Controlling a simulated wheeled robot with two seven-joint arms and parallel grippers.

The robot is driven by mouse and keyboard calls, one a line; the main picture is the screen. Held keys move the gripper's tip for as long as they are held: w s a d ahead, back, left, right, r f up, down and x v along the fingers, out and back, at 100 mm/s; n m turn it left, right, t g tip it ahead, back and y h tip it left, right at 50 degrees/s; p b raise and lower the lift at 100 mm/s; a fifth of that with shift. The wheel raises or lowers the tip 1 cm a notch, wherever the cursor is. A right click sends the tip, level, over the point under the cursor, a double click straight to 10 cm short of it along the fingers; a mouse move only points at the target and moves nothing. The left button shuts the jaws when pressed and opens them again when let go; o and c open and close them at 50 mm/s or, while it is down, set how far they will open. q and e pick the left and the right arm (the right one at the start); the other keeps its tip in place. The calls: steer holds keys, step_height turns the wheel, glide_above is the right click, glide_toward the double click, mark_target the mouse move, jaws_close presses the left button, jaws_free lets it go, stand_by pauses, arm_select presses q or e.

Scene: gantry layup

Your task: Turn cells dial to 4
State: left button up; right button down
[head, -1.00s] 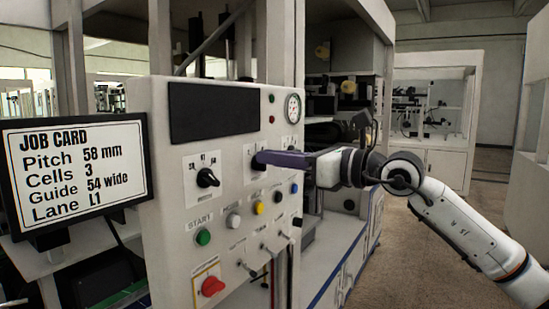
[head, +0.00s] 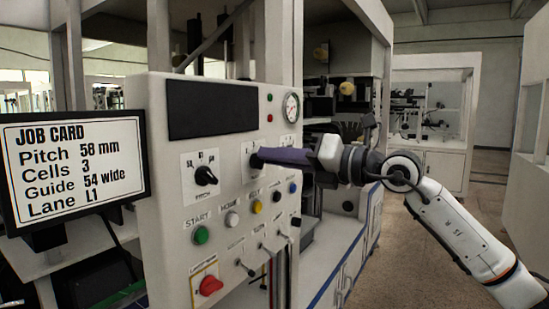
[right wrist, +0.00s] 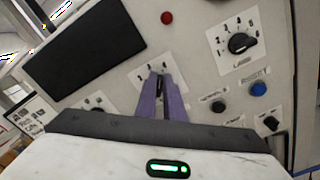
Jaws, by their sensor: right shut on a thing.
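The control panel (head: 170,240) carries a row of dials. The cells dial's white plate (head: 247,147) is the middle one; its scale also shows in the right wrist view (right wrist: 141,79). My right gripper (head: 257,160) is shut on the cells dial's knob, its purple fingers reaching in from the right. The fingers (right wrist: 161,78) cover most of the knob, so its pointer setting cannot be read. The job card screen (head: 76,170) at left reads Cells 3. My left gripper is not in view.
The black pitch knob (head: 205,175) sits left of the cells dial. Another black dial (right wrist: 241,43) lies on its other side. Below are a green start button (head: 201,235), small buttons, toggle switches and a red rotary switch (head: 211,285). Open floor lies right of the machine.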

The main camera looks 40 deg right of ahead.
steer(key=shift+d+m, duration=0.1)
steer(key=shift+m, duration=0.5)
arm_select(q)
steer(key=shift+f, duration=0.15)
arm_select(e)
steer(key=shift+m, duration=0.3)
steer(key=c, duration=1.9)
jaws_free()
steer(key=shift+o, duration=0.2)
steer(key=shift+f, duration=0.1)
